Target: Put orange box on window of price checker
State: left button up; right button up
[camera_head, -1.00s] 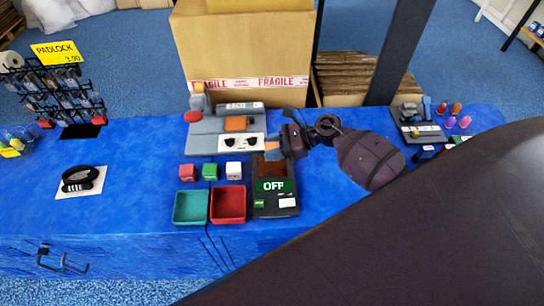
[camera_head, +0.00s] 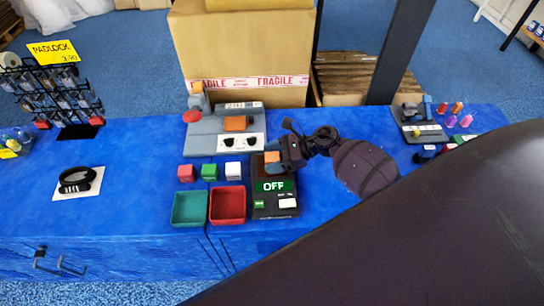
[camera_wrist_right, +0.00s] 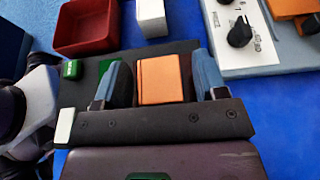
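The orange box (camera_head: 272,157) is at the upper part of the dark price checker (camera_head: 287,212), above its green "OFF" display. It also shows in the right wrist view (camera_wrist_right: 161,79). My right gripper (camera_wrist_right: 161,75) has its blue-grey fingers on both sides of the box, with a narrow dark gap on each side. It looks open around the box. In the head view the right gripper (camera_head: 279,157) is at the checker's upper end. The box and gripper hide the window, so box contact with it cannot be confirmed. My left gripper is out of view.
A green tray (camera_head: 190,222) and red tray (camera_head: 227,219) stand left of the checker. Small red, green and white blocks (camera_head: 233,168) sit behind them. A grey device (camera_head: 205,147) bears another orange piece. A padlock rack (camera_head: 68,100) stands far left.

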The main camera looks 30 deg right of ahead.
jog(key=shift+r, duration=0.15)
jog(key=shift+d+r, duration=0.1)
jog(key=shift+d, duration=0.05)
jog(key=v, duration=1.1)
jog(key=shift+d, duration=0.2)
jog(key=shift+s+r, duration=0.15)
